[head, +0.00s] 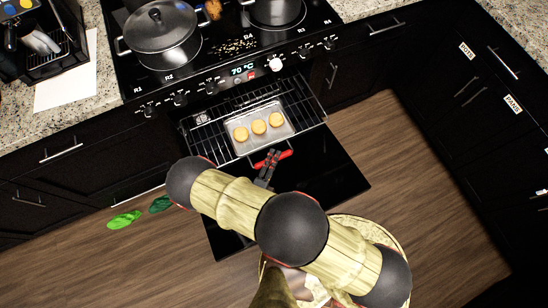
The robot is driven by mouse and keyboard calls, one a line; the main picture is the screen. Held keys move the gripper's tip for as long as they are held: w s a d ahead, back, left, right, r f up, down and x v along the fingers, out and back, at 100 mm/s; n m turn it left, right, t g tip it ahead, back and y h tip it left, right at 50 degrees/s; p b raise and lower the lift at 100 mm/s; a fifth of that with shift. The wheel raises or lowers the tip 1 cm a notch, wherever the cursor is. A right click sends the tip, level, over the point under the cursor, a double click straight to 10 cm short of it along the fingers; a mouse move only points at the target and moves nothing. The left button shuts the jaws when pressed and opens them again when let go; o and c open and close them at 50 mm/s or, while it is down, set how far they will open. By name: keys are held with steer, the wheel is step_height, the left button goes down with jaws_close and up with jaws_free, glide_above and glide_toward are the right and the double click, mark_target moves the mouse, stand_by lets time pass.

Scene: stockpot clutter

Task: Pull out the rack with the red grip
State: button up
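The dark wire rack (305,112) extends out of the open oven, above the lowered black door. Its red grip (284,155) is at the middle of the front edge. A metal tray (238,147) with three round golden pieces lies on the rack. My gripper (271,158) is at the red grip, its dark fingers overlapping the middle of it, with red showing on both sides. The view is too small to tell whether the fingers are closed on it. My arm covers the floor in front of the door.
The open oven door (335,180) sticks out below the rack. A lidded pot (163,33) and another pot (274,10) stand on the stove above. A bright green mitt-like item (124,220) and a darker one (160,204) are at the left. Wooden floor (410,165) is clear at the right.

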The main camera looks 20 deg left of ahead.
steer(key=shift+o, duration=1.3)
steer(key=shift+r, duration=0.1)
steer(key=shift+r, duration=0.65)
steer(key=o, duration=1.1)
steer(key=r, duration=0.6)
steer(key=shift+w+a+r, duration=0.1)
steer(key=shift+w+a, duration=0.1)
steer(key=shift+w, duration=0.05)
steer(key=r, duration=0.2)
steer(key=shift+s+r, duration=0.25)
steer(key=shift+r, duration=0.1)
steer(key=shift+c, duration=1)
steer(key=shift+s+d+r, duration=0.1)
steer(key=shift+d, duration=0.05)
steer(key=c, duration=0.9)
steer(key=shift+f, duration=0.2)
steer(key=shift+c, duration=0.4)
